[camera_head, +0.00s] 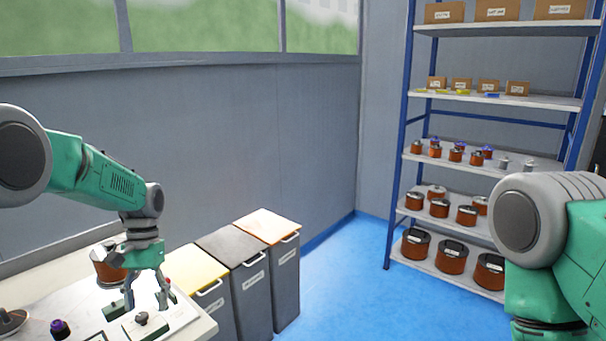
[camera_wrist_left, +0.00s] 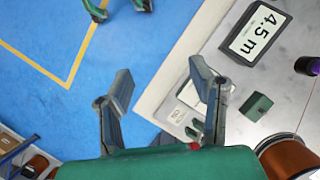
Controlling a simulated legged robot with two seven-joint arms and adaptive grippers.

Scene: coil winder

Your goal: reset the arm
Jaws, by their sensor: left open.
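My left arm (camera_head: 110,180) reaches in from the left in the head view. My left gripper (camera_head: 146,297) points down over the front right corner of the white work table (camera_head: 205,327). Its fingers are apart with nothing between them. It also shows open in the left wrist view (camera_wrist_left: 158,95), above the table edge. My right arm (camera_head: 560,240) is at the right of the head view, and its gripper is out of the picture. A copper coil (camera_head: 108,266) is just left of my left gripper, and a coil (camera_wrist_left: 288,158) also shows in the wrist view.
Three bins with yellow (camera_head: 195,272), dark (camera_head: 232,244) and orange-brown (camera_head: 267,225) lids stand right of the table. A blue shelf rack (camera_head: 395,160) holds coils and boxes. A "4.5 m" display (camera_wrist_left: 256,32) sits on the table. Blue floor (camera_head: 345,285) is clear.

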